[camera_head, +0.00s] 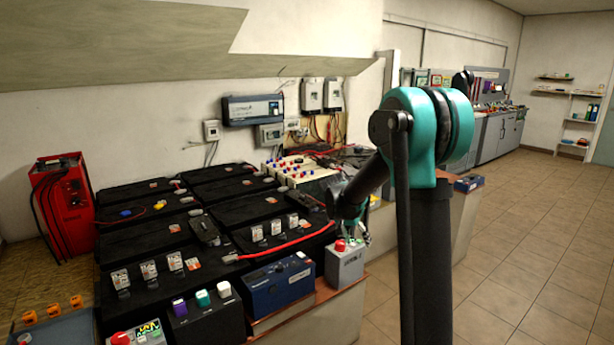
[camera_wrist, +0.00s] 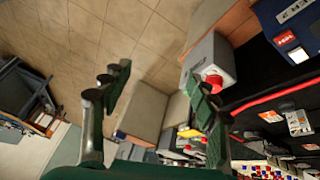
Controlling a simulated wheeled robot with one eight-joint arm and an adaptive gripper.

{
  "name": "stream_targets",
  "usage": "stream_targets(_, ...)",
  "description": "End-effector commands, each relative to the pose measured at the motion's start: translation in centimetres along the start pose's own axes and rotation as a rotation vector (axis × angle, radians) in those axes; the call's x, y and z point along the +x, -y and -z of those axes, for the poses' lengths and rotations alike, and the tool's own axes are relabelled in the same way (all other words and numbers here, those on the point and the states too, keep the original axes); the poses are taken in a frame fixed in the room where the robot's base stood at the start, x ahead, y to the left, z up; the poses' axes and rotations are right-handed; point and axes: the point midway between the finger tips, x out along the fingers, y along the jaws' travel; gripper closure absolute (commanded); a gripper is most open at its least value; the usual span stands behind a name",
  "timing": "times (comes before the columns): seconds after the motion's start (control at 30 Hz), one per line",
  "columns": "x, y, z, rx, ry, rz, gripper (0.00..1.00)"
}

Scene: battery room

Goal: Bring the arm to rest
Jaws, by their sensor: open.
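My arm, with teal and black joints, rises at the right of centre in the head view and bends down towards the battery bench. My gripper (camera_head: 360,236) is partly hidden behind the arm, near a grey box (camera_head: 345,266) with a red button (camera_head: 340,245). In the wrist view my gripper (camera_wrist: 158,98) is open, its two green fingers wide apart with nothing held between them. The grey box also shows there (camera_wrist: 200,53), beside the right finger, which overlaps part of it. Whether they touch cannot be told.
Black batteries (camera_head: 142,244) with a red cable (camera_head: 285,246) fill the bench at left. A blue box (camera_head: 278,286) stands at its front edge. A red charger (camera_head: 64,205) stands at far left. The tiled floor (camera_head: 500,265) at right is clear.

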Motion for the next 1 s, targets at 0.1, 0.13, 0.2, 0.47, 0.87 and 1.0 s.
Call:
stream_targets(0.1, -1.2, -3.8, -2.9, -0.073, 0.026, 0.049, 0.4)
stream_targets(0.13, -1.5, -4.7, -3.7, -0.093, 0.033, 0.063, 0.4)
stream_targets(0.2, -2.0, -6.6, -5.6, -0.139, 0.043, 0.095, 0.4)
stream_targets(0.47, -3.2, -13.1, -13.6, -0.302, 0.058, 0.219, 0.4)
stream_targets(0.87, -3.1, -18.8, -24.9, -0.489, 0.019, 0.376, 0.4)
stream_targets(1.0, -2.9, -19.2, -26.1, -0.51, 0.011, 0.392, 0.4)
